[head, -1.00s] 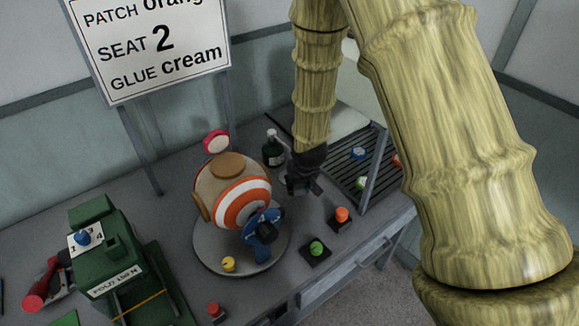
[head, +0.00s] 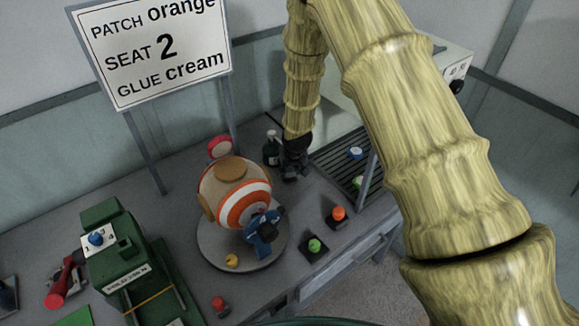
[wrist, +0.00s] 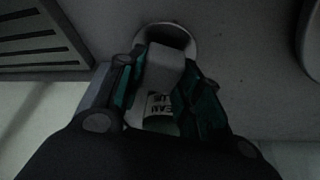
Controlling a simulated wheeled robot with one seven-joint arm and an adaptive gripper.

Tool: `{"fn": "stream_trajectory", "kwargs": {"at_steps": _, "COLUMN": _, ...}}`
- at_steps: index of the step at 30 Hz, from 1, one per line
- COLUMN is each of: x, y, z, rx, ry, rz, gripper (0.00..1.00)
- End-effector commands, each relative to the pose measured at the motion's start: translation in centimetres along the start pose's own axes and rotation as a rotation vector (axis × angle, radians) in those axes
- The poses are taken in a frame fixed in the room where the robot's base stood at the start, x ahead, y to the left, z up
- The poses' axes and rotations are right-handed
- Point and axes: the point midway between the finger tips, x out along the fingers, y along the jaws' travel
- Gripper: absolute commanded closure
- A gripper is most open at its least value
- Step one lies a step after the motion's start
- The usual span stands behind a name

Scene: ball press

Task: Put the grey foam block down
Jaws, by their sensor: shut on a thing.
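The grey foam block (wrist: 166,68) shows in the wrist view as a pale grey piece between the two fingers. My gripper (wrist: 166,88) is shut on it. A pale round ring (wrist: 190,36) on the bench lies just beyond the block; I cannot tell whether the block touches it. A dark green piece with a partly hidden lettered label (wrist: 160,104) shows between the fingers too. In the head view my gripper (head: 293,172) points down at the back of the bench, right of the dark bottle (head: 271,152). The block cannot be made out there.
A striped ball (head: 236,188) sits on a round turntable (head: 212,252) left of my gripper, with a blue tool (head: 262,236) at its front. A slatted rack (head: 338,160) stands close on the right. A green press (head: 118,255) stands at left. Orange (head: 338,213) and green (head: 314,245) buttons stand in front.

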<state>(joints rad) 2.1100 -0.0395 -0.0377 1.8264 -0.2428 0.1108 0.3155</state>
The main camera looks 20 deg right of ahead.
Motion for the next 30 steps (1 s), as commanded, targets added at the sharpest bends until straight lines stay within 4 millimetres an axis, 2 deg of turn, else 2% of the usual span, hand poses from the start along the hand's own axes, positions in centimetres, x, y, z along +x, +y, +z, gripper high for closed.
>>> {"fn": "stream_trajectory", "kwargs": {"at_steps": 17, "x": 1.13, "y": 0.02, "z": 0.53, "rx": 0.0, "ry": 0.0, "rz": 0.0, "gripper": 0.8}}
{"fn": "stream_trajectory", "kwargs": {"at_steps": 18, "x": 1.13, "y": 0.02, "z": 0.52, "rx": 0.0, "ry": 0.0, "rz": 0.0, "gripper": 0.63}}
{"fn": "stream_trajectory", "kwargs": {"at_steps": 21, "x": 1.06, "y": 0.02, "z": 0.49, "rx": 0.0, "ry": 0.0, "rz": 0.0, "gripper": 0.45}}
{"fn": "stream_trajectory", "kwargs": {"at_steps": 30, "x": 1.04, "y": 0.03, "z": 0.48, "rx": 0.0, "ry": 0.0, "rz": 0.0, "gripper": 0.44}}
